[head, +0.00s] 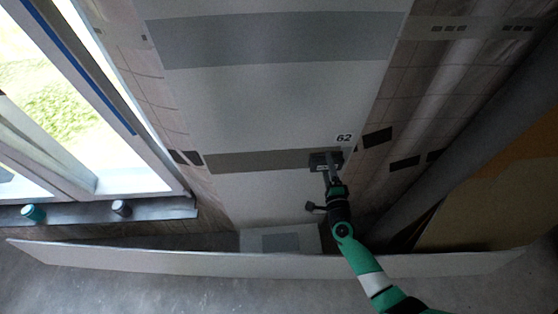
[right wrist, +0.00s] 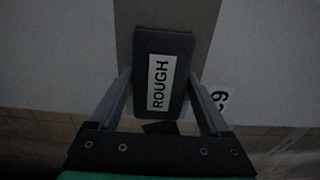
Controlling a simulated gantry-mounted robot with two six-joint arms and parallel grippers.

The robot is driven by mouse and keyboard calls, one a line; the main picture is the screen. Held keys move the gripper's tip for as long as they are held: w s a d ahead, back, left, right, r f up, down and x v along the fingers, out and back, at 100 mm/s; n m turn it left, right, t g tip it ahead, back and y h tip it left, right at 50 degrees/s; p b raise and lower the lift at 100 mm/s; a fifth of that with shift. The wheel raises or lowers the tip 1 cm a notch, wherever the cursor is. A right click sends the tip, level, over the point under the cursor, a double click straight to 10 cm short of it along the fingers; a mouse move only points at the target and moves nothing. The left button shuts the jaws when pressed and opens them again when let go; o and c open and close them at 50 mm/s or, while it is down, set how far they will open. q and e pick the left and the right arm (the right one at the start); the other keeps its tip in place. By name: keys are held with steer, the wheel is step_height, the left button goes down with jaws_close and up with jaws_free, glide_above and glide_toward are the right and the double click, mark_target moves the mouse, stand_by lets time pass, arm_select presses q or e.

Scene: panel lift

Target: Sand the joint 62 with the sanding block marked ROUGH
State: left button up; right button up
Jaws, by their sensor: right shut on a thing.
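The joint 62 is a brown-grey horizontal band (head: 255,161) across the pale panel, with the label 62 (head: 344,138) above its right end. My right gripper (head: 328,170) is shut on the dark sanding block (head: 318,159), which is at the right end of this band. In the right wrist view the block (right wrist: 165,112) lies between the two fingers and its white label reads ROUGH (right wrist: 161,82). The band (right wrist: 167,12) runs on beyond the block there. I cannot tell whether the block touches the band. My left gripper is not in view.
A wider grey band (head: 275,40) crosses the panel higher up. A window (head: 75,110) is at the left, with a teal-topped item (head: 33,212) and a dark item (head: 121,207) on its sill. A long pale board (head: 200,263) spans the front. A grey pipe (head: 440,170) stands at the right.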

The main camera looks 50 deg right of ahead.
mark_target(338, 166)
steer(key=shift+s+d, duration=0.85)
steer(key=shift+d, duration=0.2)
steer(key=shift+s+d+b, duration=0.3)
